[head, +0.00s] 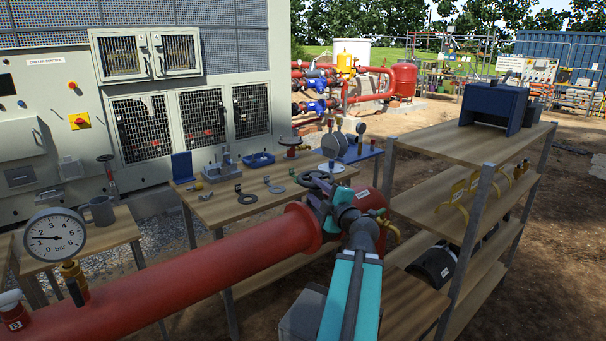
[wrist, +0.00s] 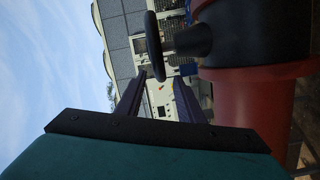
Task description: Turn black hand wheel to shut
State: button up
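The black hand wheel (wrist: 153,45) shows nearly edge-on in the wrist view, on a short stem from a dark valve body (wrist: 235,38) on the red pipe (wrist: 245,105). In the head view the wheel (head: 313,180) is partly hidden by my gripper (head: 326,194), at the pipe's far end. In the wrist view my gripper (wrist: 160,78) has two dark fingers spread apart with nothing clamped. The wheel's lower rim shows between the fingertips; I cannot tell whether they touch it.
A pressure gauge (head: 55,237) stands on the pipe at left. A wooden workbench (head: 220,207) with loose parts lies behind the pipe. A shelf rack (head: 470,143) carrying a blue box-like item (head: 492,107) stands close at right. Bare ground is open beyond the rack.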

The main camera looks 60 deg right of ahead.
aim_at(301, 176)
jog(key=shift+w+d+r+p, duration=0.1)
jog(key=shift+r+p, duration=0.05)
jog(key=shift+p, duration=0.15)
jog(key=shift+w, duration=0.15)
jog(key=shift+w+p, duration=0.35)
jog(key=shift+p, duration=0.75)
jog(key=shift+w+p, duration=0.2)
jog(key=shift+p, duration=0.35)
jog(key=shift+w+d+p, duration=0.2)
jog(key=shift+w+p, duration=0.05)
jog(key=shift+p, duration=0.3)
jog(key=shift+p+x, duration=0.7)
jog(key=shift+x, duration=3.45)
